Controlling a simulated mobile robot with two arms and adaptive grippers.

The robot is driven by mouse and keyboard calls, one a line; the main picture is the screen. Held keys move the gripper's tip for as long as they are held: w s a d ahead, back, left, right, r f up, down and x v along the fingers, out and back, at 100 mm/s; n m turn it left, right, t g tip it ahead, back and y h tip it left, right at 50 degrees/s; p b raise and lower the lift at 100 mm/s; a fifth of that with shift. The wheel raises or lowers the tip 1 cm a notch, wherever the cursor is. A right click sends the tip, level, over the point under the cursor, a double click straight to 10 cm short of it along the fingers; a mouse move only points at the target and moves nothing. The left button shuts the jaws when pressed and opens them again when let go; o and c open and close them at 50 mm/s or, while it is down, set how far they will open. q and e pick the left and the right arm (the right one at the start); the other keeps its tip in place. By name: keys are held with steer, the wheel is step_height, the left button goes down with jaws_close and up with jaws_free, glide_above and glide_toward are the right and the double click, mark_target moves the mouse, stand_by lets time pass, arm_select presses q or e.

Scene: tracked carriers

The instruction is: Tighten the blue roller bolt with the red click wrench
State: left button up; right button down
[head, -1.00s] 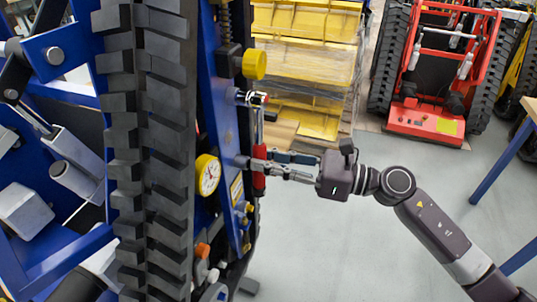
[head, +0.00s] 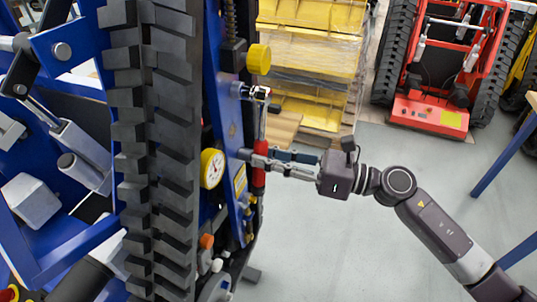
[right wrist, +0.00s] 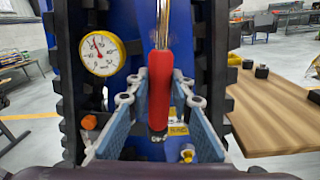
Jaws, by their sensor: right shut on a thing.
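The click wrench has a red handle (head: 259,177) and a bright metal shaft (head: 263,122). It hangs nearly upright beside the blue carrier (head: 227,112). Its head (head: 260,93) is at the upper end, against a bolt fitting on the carrier's side; the bolt itself is mostly covered. My right gripper (head: 260,162) comes in from the right and is shut on the red handle. In the right wrist view the handle (right wrist: 160,88) stands between the two fingers, and the wrench head is out of frame. My left gripper does not show.
A black track (head: 155,150) runs along the carrier. A yellow knob (head: 258,59) sits above the wrench and a dial gauge (head: 212,168) beside the handle. Yellow crates (head: 305,60) and a red tracked machine (head: 430,113) stand behind. Floor below my right arm is clear.

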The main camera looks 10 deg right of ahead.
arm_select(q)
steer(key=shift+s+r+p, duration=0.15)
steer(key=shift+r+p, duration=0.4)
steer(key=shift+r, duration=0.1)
arm_select(e)
steer(key=shift+s+a+r+m, duration=0.2)
steer(key=shift+s+a+m, duration=0.15)
steer(key=shift+s+m, duration=0.2)
arm_select(q)
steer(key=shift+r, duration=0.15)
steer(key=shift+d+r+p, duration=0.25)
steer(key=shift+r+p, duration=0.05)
steer(key=shift+p, duration=0.15)
arm_select(e)
steer(key=shift+s+a+r+m, duration=0.1)
steer(key=shift+s+a+m, duration=0.15)
steer(key=shift+m, duration=0.1)
arm_select(q)
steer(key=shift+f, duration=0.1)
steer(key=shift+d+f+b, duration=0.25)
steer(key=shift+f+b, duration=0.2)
steer(key=shift+b, duration=0.15)
arm_select(e)
steer(key=shift+w+d, duration=0.25)
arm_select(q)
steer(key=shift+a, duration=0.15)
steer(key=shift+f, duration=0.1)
arm_select(e)
steer(key=shift+d, duration=0.1)
